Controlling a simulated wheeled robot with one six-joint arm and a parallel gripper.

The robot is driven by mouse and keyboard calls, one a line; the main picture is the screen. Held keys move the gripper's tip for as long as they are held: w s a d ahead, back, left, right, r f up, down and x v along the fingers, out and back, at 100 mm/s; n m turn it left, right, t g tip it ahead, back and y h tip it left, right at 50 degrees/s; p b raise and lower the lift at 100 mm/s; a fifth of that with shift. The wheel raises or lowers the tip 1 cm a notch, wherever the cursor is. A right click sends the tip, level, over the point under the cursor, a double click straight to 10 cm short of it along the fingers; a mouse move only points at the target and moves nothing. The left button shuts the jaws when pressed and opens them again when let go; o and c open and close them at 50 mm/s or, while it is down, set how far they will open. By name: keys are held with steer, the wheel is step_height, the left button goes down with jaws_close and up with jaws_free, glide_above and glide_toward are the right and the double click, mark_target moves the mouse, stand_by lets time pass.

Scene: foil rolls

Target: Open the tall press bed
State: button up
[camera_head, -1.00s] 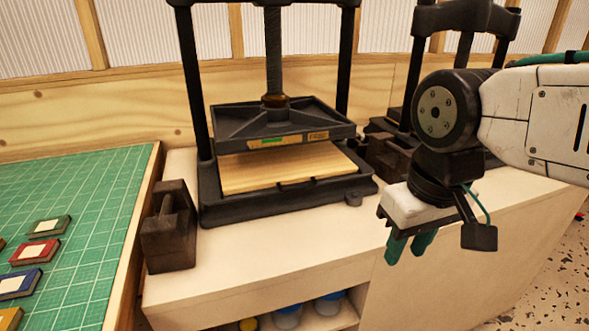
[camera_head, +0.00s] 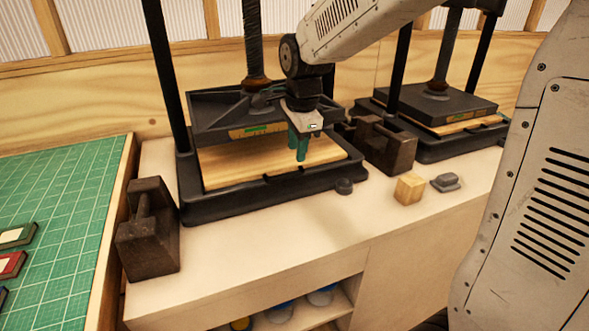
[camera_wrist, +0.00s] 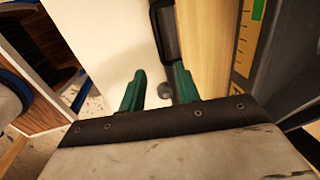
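The nearer press (camera_head: 245,200) stands at centre left in the head view, with black posts and a dark platen (camera_head: 205,122) above a pale wooden bed (camera_head: 235,168). A gap shows between platen and bed. A dark handle sits on the bed's front edge, and it shows in the wrist view (camera_wrist: 165,30) beside the bed (camera_wrist: 205,45). My gripper (camera_head: 298,157) has two green fingers pointing down at the right front of this press. In the wrist view the fingers (camera_wrist: 159,70) are apart with nothing between them. Whether they touch the bed is unclear.
A second press (camera_head: 440,108) stands at the back right, its platen close to its bed. Dark iron weights (camera_head: 150,245) (camera_head: 390,145) flank the nearer press. A wooden block (camera_head: 409,189) and a grey piece (camera_head: 446,182) lie right. The bench front (camera_head: 260,245) is clear.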

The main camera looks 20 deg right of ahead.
mark_target(294, 176)
steer(key=f, duration=0.2)
steer(key=w+f, duration=0.1)
steer(key=f, duration=0.4)
steer(key=shift+w+f, duration=0.35)
steer(key=shift+c, duration=0.2)
jaws_close()
